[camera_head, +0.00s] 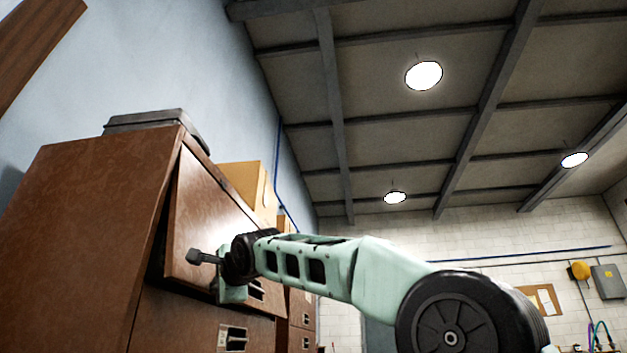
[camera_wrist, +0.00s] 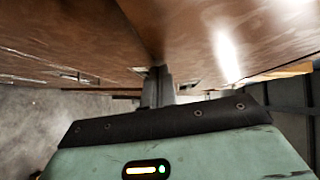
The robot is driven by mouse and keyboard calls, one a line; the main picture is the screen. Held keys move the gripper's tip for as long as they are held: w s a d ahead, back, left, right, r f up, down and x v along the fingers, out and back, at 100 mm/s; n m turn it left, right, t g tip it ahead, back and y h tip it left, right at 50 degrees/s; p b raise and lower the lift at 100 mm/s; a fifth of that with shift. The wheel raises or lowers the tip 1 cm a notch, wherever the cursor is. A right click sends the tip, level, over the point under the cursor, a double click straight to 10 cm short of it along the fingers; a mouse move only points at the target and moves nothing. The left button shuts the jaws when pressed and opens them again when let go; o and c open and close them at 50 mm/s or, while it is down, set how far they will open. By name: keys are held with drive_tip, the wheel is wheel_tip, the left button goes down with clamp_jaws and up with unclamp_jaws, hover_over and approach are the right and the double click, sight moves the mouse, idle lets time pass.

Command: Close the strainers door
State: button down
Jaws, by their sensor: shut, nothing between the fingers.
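A brown wooden cabinet (camera_head: 85,215) stands at the left in the head view. Its upper front panel (camera_head: 205,200) appears to be the strainers door. It stands ajar, with a dark gap along its left edge. My gripper (camera_head: 195,257) is in front of the panel's lower part, and its fingers point left. In the wrist view my gripper (camera_wrist: 157,88) has its fingers together and empty, close to brown wood surfaces (camera_wrist: 230,40). I cannot tell whether the fingertips touch the panel. My wrist hides part of the panel's lower area.
A lower front with a metal label handle (camera_head: 232,338) sits below the panel. A grey case (camera_head: 150,120) and cardboard boxes (camera_head: 245,185) rest on top of the cabinets. More brown drawers (camera_head: 302,315) stand to the right. Open room lies right of the cabinets.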

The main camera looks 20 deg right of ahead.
drive_tip(key=shift+w+a+f+b, duration=0.2)
drive_tip(key=shift+w+a+b, duration=0.1)
drive_tip(key=shift+a, duration=0.15)
drive_tip(key=shift+w+a+f+b, duration=0.15)
drive_tip(key=shift+w+a, duration=0.1)
drive_tip(key=shift+a, duration=0.2)
drive_tip(key=shift+w+a+m+t, duration=0.1)
drive_tip(key=shift+m+t, duration=0.2)
drive_tip(key=shift+r, duration=0.1)
